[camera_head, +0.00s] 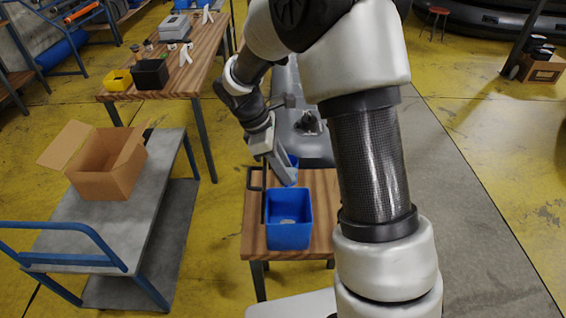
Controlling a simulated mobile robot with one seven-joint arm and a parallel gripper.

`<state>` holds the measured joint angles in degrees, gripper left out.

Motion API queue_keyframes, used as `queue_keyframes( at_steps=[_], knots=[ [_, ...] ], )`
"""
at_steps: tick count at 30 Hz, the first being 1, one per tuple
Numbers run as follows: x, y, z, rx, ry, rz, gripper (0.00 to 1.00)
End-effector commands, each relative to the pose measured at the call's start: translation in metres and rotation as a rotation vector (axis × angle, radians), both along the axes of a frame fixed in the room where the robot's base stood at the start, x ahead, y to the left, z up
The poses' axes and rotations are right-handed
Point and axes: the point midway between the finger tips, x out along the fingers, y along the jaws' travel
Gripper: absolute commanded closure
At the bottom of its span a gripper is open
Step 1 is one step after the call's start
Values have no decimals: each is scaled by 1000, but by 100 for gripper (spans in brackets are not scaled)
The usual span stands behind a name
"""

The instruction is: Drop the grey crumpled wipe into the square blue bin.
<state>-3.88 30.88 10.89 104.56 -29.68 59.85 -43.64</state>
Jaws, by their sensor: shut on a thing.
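The square blue bin (289,237) stands open on a small wooden table in the lower middle. A small pale patch (288,222) shows inside it; I cannot tell if this is the grey crumpled wipe. My gripper (272,184) points down just behind and left of the bin, above the table. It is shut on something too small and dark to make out. A thin dark frame (256,189) shows beside its fingers; I cannot tell what it belongs to. No grey wipe can be made out clearly.
Another blue container (292,161) is partly hidden behind my gripper. A grey cart (118,228) with an open cardboard box (103,172) stands left. A long workbench (205,50) holds a yellow bin (117,80) and a black bin (150,74). Yellow floor lies between them.

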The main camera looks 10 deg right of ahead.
Motion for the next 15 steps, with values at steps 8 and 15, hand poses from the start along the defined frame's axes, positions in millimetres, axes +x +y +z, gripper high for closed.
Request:
queue_keyframes(
  at_steps=[8, 15],
  knots=[
    [0, 0, -38, 0, 0, -1, 93],
    [0, 0, -52, 0, 0, 0, 93]
  ],
)
